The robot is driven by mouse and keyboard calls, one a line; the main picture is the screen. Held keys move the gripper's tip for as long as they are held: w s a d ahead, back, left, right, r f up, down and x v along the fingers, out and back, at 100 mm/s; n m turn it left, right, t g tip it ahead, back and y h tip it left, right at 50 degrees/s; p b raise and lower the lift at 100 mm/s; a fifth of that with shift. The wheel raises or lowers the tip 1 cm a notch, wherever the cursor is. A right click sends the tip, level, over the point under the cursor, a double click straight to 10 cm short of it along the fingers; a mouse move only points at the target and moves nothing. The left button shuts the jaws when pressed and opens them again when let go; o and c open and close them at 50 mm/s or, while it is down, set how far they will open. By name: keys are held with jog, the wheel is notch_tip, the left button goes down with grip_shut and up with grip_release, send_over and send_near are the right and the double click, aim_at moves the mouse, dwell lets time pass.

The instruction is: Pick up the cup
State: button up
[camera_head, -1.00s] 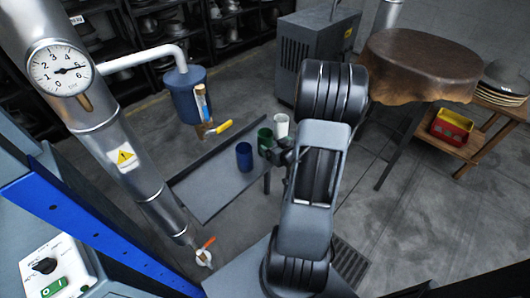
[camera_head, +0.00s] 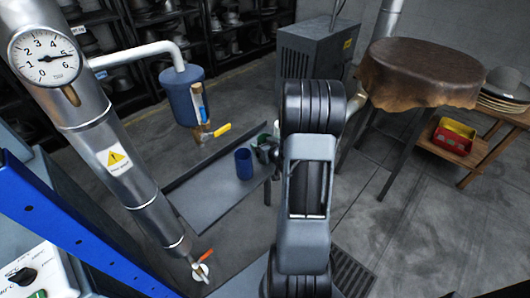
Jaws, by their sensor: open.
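A dark blue cup (camera_head: 243,164) stands upright on the grey metal tray table in the middle of the view. A green cup (camera_head: 264,140) stands just behind and to its right, partly covered by my gripper. A white cup (camera_head: 277,128) shows only as a sliver beside my arm. My gripper (camera_head: 265,154) is open, at the right of the blue cup and in front of the green one. My arm hides part of it. I cannot tell whether it touches a cup.
The grey tray table (camera_head: 205,195) has free room left of and in front of the blue cup. A steel pipe with a gauge (camera_head: 45,57) stands at left. A blue tank with a yellow-handled valve (camera_head: 187,95) hangs behind the table. A leather-covered round table (camera_head: 425,70) stands at right.

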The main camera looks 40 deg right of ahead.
jog(key=shift+w+d+f, duration=0.1)
jog(key=shift+w+f, duration=0.05)
jog(key=shift+w, duration=0.2)
jog(key=c, duration=1.1)
